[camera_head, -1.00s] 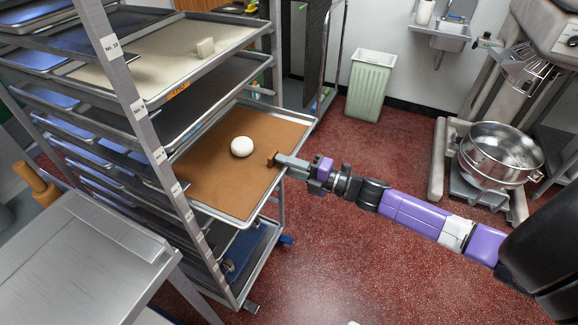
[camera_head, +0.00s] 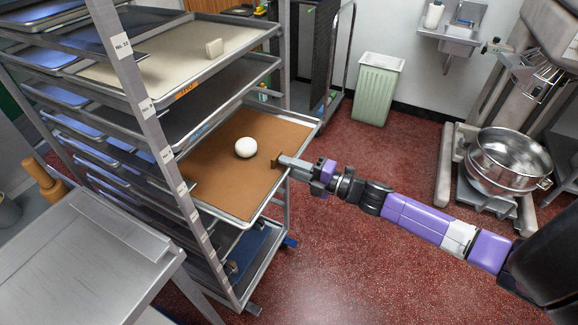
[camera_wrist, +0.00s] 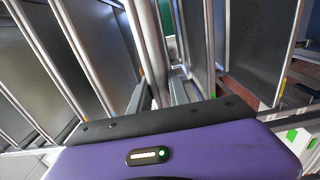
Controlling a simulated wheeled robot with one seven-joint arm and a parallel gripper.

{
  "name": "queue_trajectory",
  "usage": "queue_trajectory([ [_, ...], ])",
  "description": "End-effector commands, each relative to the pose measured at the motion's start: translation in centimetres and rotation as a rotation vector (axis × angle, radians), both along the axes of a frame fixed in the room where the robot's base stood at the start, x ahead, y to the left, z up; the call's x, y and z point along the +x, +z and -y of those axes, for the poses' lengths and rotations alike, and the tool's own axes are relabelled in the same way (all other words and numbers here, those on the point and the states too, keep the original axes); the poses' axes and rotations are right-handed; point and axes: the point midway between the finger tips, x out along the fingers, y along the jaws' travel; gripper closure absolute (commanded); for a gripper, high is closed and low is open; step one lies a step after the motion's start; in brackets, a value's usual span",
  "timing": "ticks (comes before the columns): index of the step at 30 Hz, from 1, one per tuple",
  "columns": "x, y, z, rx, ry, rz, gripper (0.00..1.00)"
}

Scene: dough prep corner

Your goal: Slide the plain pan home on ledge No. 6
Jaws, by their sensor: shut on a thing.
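A pan with a brown surface (camera_head: 215,180) sticks out of the rack's right side, roughly level. A round white dough ball (camera_head: 246,147) sits on it. The pan's inner end is hidden behind the rack post. Ledge labels (camera_head: 167,155) run down the post, but I cannot read which one is No. 6. In the wrist view my gripper (camera_wrist: 180,90) shows only partly, and its hold is not clear.
The rack (camera_head: 133,70) holds several other pans, including a beige one (camera_head: 150,60) above with a pale block. A metal table (camera_head: 85,250) stands at front left. A green bin (camera_head: 378,90) and a mixer bowl (camera_head: 507,160) stand to the right. Red floor between is clear.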

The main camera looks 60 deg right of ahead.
Motion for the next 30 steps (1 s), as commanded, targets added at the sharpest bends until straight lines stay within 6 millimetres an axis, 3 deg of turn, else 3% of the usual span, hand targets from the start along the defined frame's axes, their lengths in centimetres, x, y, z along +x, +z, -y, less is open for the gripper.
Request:
queue_trajectory([
  [23,0.0,-1.6,0.0,0.001,0.001,0.004,1.00],
  [30,1.2,-1.7,-0.2,0.000,0.003,0.004,1.00],
])
